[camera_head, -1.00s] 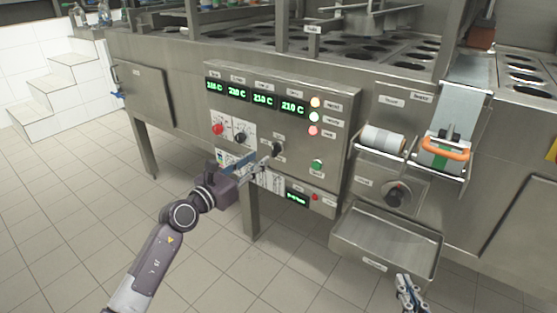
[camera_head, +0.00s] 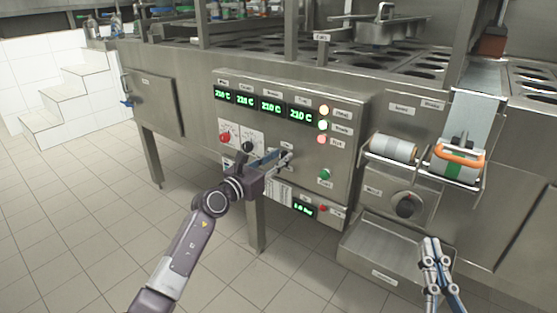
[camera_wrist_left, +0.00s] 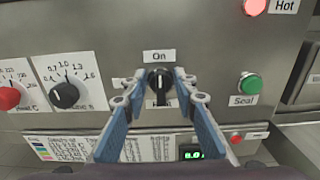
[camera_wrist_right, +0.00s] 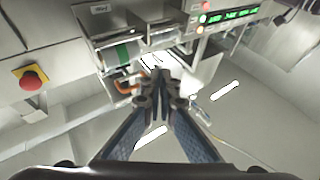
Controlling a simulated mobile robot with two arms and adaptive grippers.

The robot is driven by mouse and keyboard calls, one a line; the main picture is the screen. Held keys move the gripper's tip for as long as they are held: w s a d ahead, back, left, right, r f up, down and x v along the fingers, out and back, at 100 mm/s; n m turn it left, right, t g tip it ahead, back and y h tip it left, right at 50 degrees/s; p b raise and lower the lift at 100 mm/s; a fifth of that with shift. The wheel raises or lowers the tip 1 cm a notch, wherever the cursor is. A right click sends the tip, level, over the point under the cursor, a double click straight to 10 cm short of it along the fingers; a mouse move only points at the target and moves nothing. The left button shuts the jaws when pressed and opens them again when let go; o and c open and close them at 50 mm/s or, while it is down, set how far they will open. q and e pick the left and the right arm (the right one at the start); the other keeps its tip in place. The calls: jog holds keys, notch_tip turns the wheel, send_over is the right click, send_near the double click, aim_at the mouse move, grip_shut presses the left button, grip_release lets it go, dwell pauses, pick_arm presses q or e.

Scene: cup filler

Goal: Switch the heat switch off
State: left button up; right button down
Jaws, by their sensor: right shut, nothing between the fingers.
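The heat switch (camera_wrist_left: 159,82) is a black rotary knob on the steel control panel. It stands upright under an "On" label; the label below it is partly hidden. My left gripper (camera_wrist_left: 159,92) is open, with one finger on each side of the knob. I cannot tell whether the fingers touch it. In the head view, the left gripper (camera_head: 279,160) reaches the panel and largely hides the knob. My right gripper (camera_head: 430,244) is shut and empty in front of the lower tray; its closed fingers also show in the right wrist view (camera_wrist_right: 160,85).
A red knob (camera_wrist_left: 9,97) and a black dial (camera_wrist_left: 66,94) sit left of the switch, and a green seal button (camera_wrist_left: 248,84) sits right. A red "Hot" light (camera_wrist_left: 255,6) is lit. Film roll (camera_head: 393,148) and metal tray (camera_head: 375,262) are right of the panel.

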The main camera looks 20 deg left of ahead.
pick_arm(q)
grip_shut()
dwell(0.3)
